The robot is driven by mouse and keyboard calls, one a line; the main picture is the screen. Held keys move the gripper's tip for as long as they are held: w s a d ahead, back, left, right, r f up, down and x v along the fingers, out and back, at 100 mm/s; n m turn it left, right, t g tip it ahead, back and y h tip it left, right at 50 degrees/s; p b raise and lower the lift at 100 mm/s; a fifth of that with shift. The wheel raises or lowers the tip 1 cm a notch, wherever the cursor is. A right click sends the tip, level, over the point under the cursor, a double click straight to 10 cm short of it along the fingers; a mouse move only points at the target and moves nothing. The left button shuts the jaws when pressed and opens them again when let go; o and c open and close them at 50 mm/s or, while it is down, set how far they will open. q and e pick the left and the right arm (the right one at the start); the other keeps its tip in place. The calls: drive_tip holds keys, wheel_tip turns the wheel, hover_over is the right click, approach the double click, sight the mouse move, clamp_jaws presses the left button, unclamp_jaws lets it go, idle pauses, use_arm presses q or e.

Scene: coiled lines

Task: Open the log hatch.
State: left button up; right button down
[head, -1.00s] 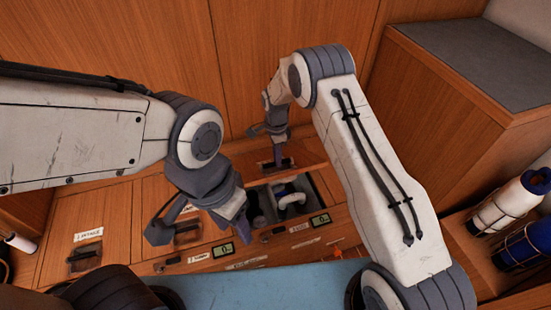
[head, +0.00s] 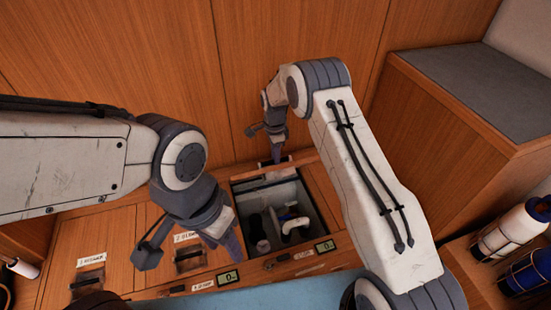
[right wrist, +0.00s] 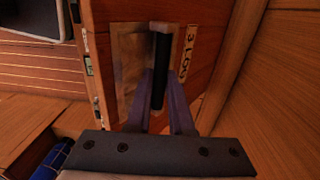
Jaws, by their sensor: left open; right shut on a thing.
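The log hatch (right wrist: 188,50), a wooden lid labelled "3 LOG", is raised and stands steeply tilted at the back of its opening. In the head view its lid (head: 300,160) shows nearly edge-on. My right gripper (right wrist: 160,85) is shut on the hatch's black bar handle (right wrist: 159,70); in the head view this gripper (head: 277,158) is at the lid behind the opening. The opened compartment (head: 318,222) shows a white pipe (head: 294,227) and dark fittings inside. My left gripper (head: 230,242) is open and empty, just left of the opening.
Two shut hatches with recessed handles lie to the left, the first (head: 88,250) and the second (head: 188,240). A wooden cabinet (head: 440,150) and strapped bottles (head: 510,230) stand at the right.

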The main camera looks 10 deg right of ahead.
drive_tip(key=c, duration=1)
unclamp_jaws()
drive_tip(key=shift+w+a+f, duration=0.1)
drive_tip(key=shift+f, duration=0.25)
drive_tip(key=shift+c, duration=0.2)
drive_tip(key=shift+o, duration=1.1)
drive_tip(key=shift+w+f, duration=0.1)
use_arm(q)
drive_tip(key=shift+w, duration=0.1)
use_arm(e)
drive_tip(key=shift+r, duration=0.2)
use_arm(q)
drive_tip(key=shift+r+p, duration=0.25)
drive_tip(key=shift+p, duration=0.15)
use_arm(e)
wheel_tip(320, 180, up, 10)
drive_tip(key=shift+w+r, duration=0.2)
drive_tip(key=shift+r, duration=0.1)
